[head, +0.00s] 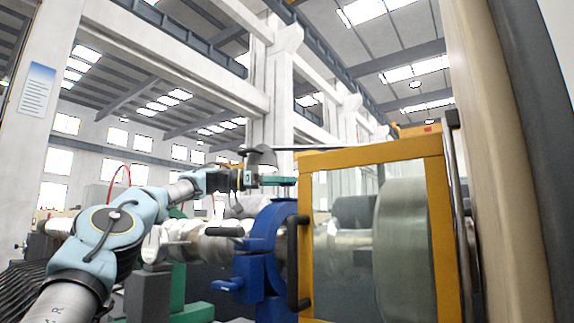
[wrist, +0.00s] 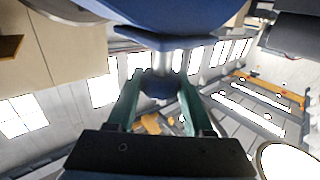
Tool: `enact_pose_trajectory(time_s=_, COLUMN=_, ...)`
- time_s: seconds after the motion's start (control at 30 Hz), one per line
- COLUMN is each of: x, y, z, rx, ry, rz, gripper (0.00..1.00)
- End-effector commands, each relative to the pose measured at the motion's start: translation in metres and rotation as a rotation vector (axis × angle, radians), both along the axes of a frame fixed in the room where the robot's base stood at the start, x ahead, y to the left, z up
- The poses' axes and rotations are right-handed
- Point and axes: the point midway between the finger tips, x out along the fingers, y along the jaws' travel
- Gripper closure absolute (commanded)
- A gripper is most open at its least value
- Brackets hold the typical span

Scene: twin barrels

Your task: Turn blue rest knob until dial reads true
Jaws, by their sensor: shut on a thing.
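The blue rest (head: 268,232) stands left of the yellow-framed guard in the head view, around a pale shaft (head: 195,238). My gripper (head: 290,181) is at the top of the rest. In the wrist view my gripper (wrist: 160,88) has its two green fingers on either side of a dark blue knob (wrist: 160,84) and is shut on it. The knob sits on a short metal stem below the blue rest body (wrist: 170,18). A pale round face with a dark rim (wrist: 290,163) is cut off at the lower right; I cannot tell whether it is the dial, and no reading shows.
The yellow-framed clear guard (head: 372,158) stands right beside the rest, with a large metal cylinder (head: 402,240) behind it. A beige and dark upright panel (head: 500,150) closes off the right side. Black handles (head: 292,262) stick out near the rest.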

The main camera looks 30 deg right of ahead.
Motion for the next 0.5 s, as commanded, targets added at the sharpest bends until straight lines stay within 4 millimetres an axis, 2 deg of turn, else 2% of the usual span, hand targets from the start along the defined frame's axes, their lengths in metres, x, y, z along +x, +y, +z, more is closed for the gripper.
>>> enact_pose_trajectory(time_s=0.03, x=0.001, y=-0.0006, z=0.008, rx=-0.001, ry=0.003, rz=-0.022, gripper=1.0)
enact_pose_trajectory(time_s=0.5, x=-0.0001, y=-0.0005, z=0.002, rx=-0.001, ry=0.0, rz=-0.146, gripper=1.0)
